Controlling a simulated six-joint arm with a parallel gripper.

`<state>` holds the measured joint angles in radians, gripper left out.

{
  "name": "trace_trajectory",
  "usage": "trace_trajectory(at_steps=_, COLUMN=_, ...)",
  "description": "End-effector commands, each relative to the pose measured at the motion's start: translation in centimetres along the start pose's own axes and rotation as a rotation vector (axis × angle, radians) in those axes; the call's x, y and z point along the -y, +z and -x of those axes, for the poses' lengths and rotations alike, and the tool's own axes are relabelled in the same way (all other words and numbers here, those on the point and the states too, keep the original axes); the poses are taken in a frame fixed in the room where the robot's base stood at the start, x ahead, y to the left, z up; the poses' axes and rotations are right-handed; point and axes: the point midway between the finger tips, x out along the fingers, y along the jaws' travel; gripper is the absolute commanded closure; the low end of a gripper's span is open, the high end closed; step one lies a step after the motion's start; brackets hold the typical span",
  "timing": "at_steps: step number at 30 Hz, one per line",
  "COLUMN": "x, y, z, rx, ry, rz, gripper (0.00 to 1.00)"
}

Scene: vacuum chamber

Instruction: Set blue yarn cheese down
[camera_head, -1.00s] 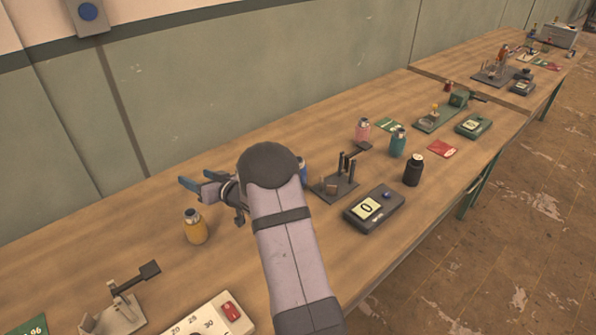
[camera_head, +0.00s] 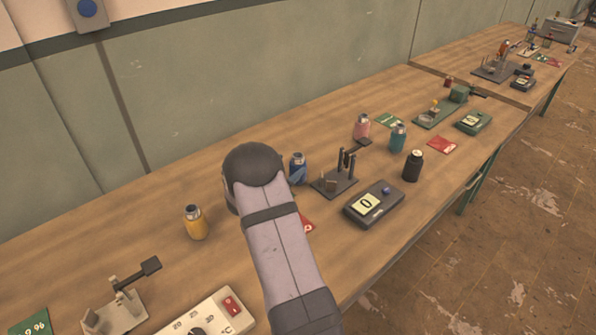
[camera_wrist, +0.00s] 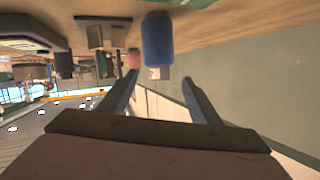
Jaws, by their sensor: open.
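The blue yarn cheese looks like a blue bottle-shaped piece (camera_head: 297,161) with a grey top. It stands upright on the wooden table, just right of my forearm in the head view. In the wrist view, which is upside down, its blue body (camera_wrist: 158,38) shows just beyond and between my fingertips. My gripper (camera_wrist: 158,78) is open, with nothing held between its fingers. In the head view my arm hides most of the gripper, and part of a finger seems to overlap the blue piece's lower side. I cannot tell whether they touch.
A yellow bottle (camera_head: 196,224) stands to the left. A dark stand with posts (camera_head: 336,184) and a black scale (camera_head: 374,206) are close on the right. Pink (camera_head: 362,127), teal (camera_head: 398,138) and black (camera_head: 413,167) bottles stand farther right. The table behind the yellow bottle is clear.

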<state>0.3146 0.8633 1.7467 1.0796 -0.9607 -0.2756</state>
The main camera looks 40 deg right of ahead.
Motion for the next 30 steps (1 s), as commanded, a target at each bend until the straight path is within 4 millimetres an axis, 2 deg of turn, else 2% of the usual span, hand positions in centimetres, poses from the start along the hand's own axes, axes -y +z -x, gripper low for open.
trace_trajectory(at_steps=3, x=-0.2, y=-0.1, z=0.0, rx=-0.002, ry=0.007, rz=0.119, gripper=0.42)
trace_trajectory(at_steps=8, x=-0.1, y=-0.1, z=0.0, rx=-0.002, ry=0.006, rz=0.201, gripper=0.42)
trace_trajectory(at_steps=13, x=-0.1, y=-0.1, z=-0.2, rx=-0.003, ry=0.006, rz=0.212, gripper=0.42)
trace_trajectory(at_steps=21, x=-0.1, y=-0.2, z=-2.1, rx=-0.003, ry=0.006, rz=0.211, gripper=0.42)
trace_trajectory(at_steps=26, x=-0.1, y=-0.2, z=-2.3, rx=-0.003, ry=0.005, rz=0.210, gripper=0.42)
trace_trajectory(at_steps=30, x=-0.1, y=-0.4, z=-3.2, rx=-0.002, ry=0.006, rz=0.210, gripper=0.42)
